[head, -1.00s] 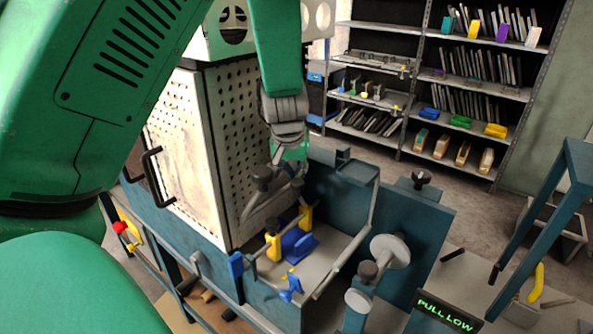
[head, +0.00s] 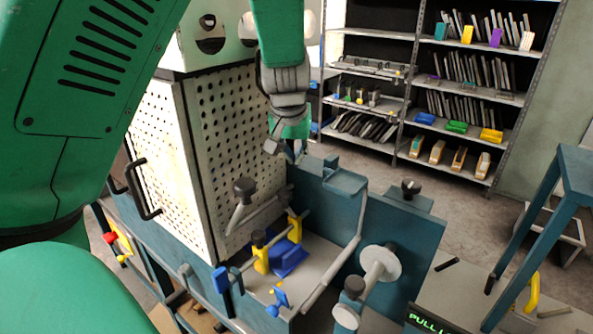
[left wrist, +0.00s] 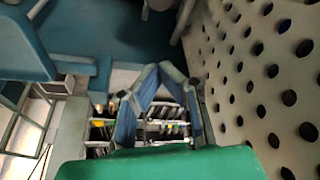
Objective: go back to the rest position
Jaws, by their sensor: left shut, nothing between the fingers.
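My left gripper (head: 284,146) hangs in front of the perforated panel in the head view, above the blue machine's tray. Its fingers are shut with nothing between them. In the left wrist view its blue-grey fingers (left wrist: 152,78) meet at their tips, with the perforated panel (left wrist: 262,70) close on the right. My green left arm fills the left of the head view. My right gripper is not in view.
The perforated cabinet (head: 235,110) stands beside the gripper. The blue machine (head: 400,235) below has a tray with a blue block (head: 288,258), yellow clamps (head: 262,260) and a round grey knob (head: 381,263). Shelves (head: 440,90) stand behind, across open floor.

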